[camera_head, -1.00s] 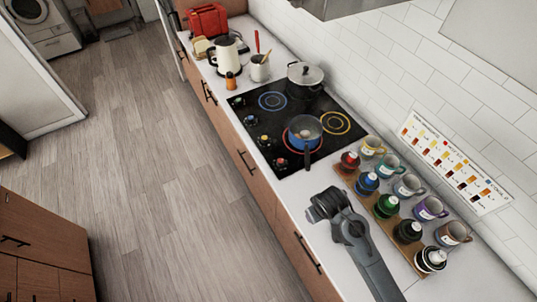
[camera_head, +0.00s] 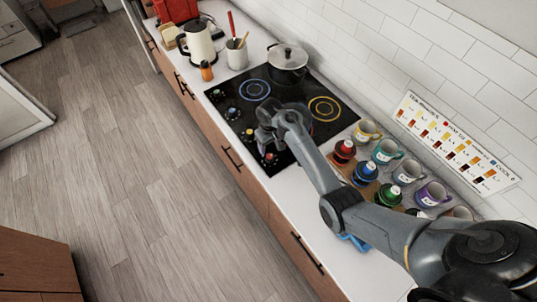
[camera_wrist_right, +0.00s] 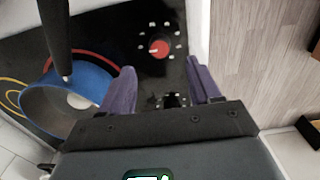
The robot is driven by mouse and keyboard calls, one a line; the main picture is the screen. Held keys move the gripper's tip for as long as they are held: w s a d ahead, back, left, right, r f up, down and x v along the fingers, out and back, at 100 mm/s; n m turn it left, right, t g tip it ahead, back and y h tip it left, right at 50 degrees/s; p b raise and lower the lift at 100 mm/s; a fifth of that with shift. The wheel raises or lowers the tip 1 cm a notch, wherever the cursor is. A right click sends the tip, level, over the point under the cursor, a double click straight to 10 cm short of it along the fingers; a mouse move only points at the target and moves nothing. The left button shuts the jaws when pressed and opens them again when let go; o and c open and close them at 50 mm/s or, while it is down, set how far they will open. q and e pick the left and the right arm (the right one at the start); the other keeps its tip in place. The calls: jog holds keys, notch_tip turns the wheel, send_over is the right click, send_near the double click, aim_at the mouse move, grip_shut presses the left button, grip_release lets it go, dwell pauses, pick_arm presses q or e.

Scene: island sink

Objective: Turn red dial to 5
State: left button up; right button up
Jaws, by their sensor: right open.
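The red dial (camera_wrist_right: 158,48) is on the black cooktop (camera_wrist_right: 110,35), ringed by white marks. A light pointer shows on it, but the numbers are too small to read. In the head view the red dial (camera_head: 269,158) is the nearest knob on the cooktop's front edge. My right gripper (camera_wrist_right: 161,75) is open and empty above the cooktop, its two purple fingers apart. The dial appears just past the fingertips, between their lines, with no contact visible. The right gripper (camera_head: 265,130) also shows in the head view, partly hiding the front burners. My left gripper is out of view.
A blue pan (camera_wrist_right: 65,100) with a dark handle (camera_wrist_right: 57,35) stands close beside one finger. Another knob (camera_wrist_right: 172,100) is partly hidden between the fingers. A lidded pot (camera_head: 288,65) is at the back. Several mugs (camera_head: 387,150) and bottles (camera_head: 364,173) stand right of the cooktop.

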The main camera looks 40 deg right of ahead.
aim_at(270, 156)
notch_tip(270, 156, down, 6)
jog(key=shift+f+b, duration=0.25)
jog(key=shift+b, duration=0.1)
jog(key=shift+f, duration=0.65)
jog(key=c, duration=1)
jog(key=shift+c, duration=0.2)
